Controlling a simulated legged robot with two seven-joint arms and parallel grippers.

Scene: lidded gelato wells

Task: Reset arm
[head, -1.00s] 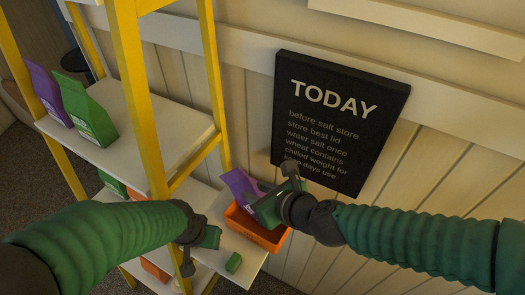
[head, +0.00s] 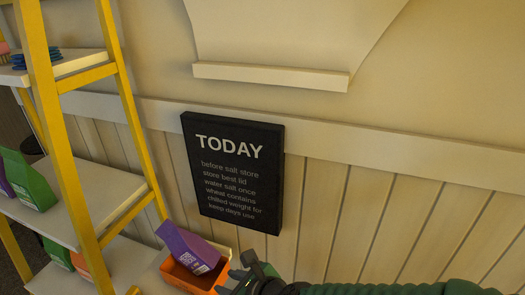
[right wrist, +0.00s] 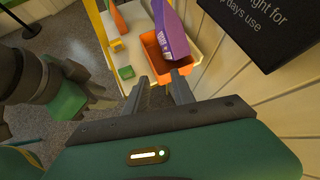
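My right gripper (head: 248,272) is at the bottom of the head view, just right of an orange bin (head: 183,283). In the right wrist view its two fingers (right wrist: 160,79) are apart with nothing between them. The bin (right wrist: 152,48) lies beyond the fingertips. A purple bag (head: 188,246) leans tilted in the bin and also shows in the right wrist view (right wrist: 172,28). Part of my left arm, with its green gripper (right wrist: 66,102), shows at the left of the right wrist view; its fingers are unclear. The left arm is outside the head view.
A yellow-framed shelf (head: 66,150) stands at the left with a green bag (head: 28,182) on it. A black TODAY board (head: 233,172) hangs on the panelled wall. The wall at right is clear.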

